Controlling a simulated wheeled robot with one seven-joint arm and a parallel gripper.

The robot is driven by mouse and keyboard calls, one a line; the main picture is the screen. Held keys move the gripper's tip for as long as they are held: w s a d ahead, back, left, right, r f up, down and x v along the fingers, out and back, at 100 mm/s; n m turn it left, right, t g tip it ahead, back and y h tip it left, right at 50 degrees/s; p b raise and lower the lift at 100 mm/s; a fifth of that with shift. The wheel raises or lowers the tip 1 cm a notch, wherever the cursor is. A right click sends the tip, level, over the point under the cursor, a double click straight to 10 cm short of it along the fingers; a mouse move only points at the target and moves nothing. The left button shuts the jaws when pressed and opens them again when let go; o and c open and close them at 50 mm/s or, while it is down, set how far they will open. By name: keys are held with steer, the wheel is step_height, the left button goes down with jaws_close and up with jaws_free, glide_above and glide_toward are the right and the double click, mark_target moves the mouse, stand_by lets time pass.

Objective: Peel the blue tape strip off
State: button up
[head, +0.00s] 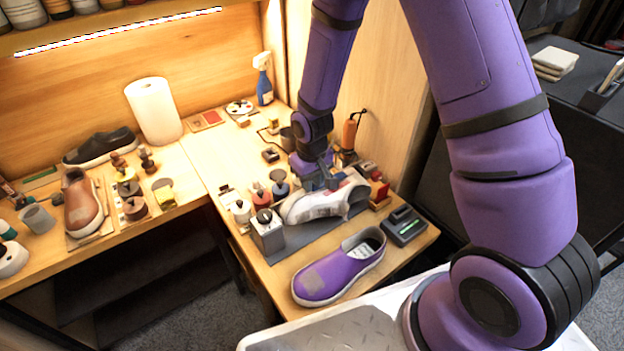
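A white and grey sneaker (315,203) lies on a dark grey mat (297,240) on the right-hand bench, with reddish marks near its heel end. My gripper (322,182) is down at the sneaker's upper far side, beside or touching it.
A purple slip-on shoe (330,275) stands in front of the mat, with a black device (405,226) to its right. A metal-topped box (268,232) and several small bottles stand left of the sneaker. An orange-handled tool (350,132) stands behind. A paper roll (154,110) is on the left bench.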

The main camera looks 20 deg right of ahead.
jaws_close()
steer(key=shift+s+d+r, duration=0.15)
steer(key=shift+r, duration=0.85)
steer(key=shift+s+d+r, duration=0.1)
steer(key=shift+s+r, duration=0.05)
steer(key=shift+r, duration=0.85)
stand_by(0.6)
steer(key=shift+r, duration=0.15)
steer(key=shift+r, duration=1.85)
